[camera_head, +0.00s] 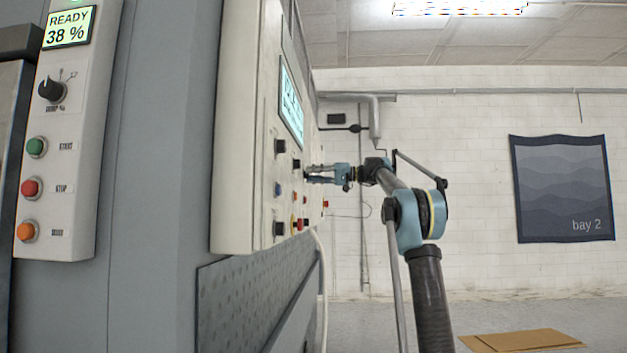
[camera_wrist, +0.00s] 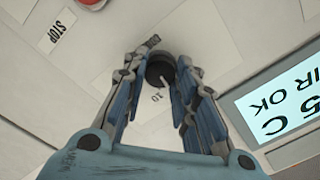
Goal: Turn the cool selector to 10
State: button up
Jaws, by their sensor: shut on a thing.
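The cool selector (camera_wrist: 160,67) is a round black knob on the pale panel, seen between my fingers at the upper middle of the wrist view. A short white pointer line shows on its lower right part. A printed 10 (camera_wrist: 157,97) is just below the knob, a little left of the line's end. My gripper (camera_wrist: 165,75) has its blue fingers on either side of the knob and is shut on it. In the head view my gripper (camera_head: 308,174) reaches left to the panel, and the knob between its fingertips cannot be made out.
A lit display (camera_wrist: 285,103) is right of my fingers in the wrist view; a red STOP button (camera_wrist: 92,3) is at upper left. In the head view the control panel (camera_head: 240,130) carries other knobs and buttons. A dial and buttons stand on the nearer grey panel (camera_head: 75,120).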

jog(key=m, duration=0.6)
jog(key=shift+w+f+m, duration=0.1)
jog(key=shift+f+m, duration=0.05)
jog(key=shift+m, duration=0.25)
dwell(0.4)
jog(key=o, duration=1.1)
jog(key=shift+d, duration=0.1)
jog(key=d, duration=1.2)
jog(key=shift+f, duration=0.15)
jog(key=shift+a, duration=0.1)
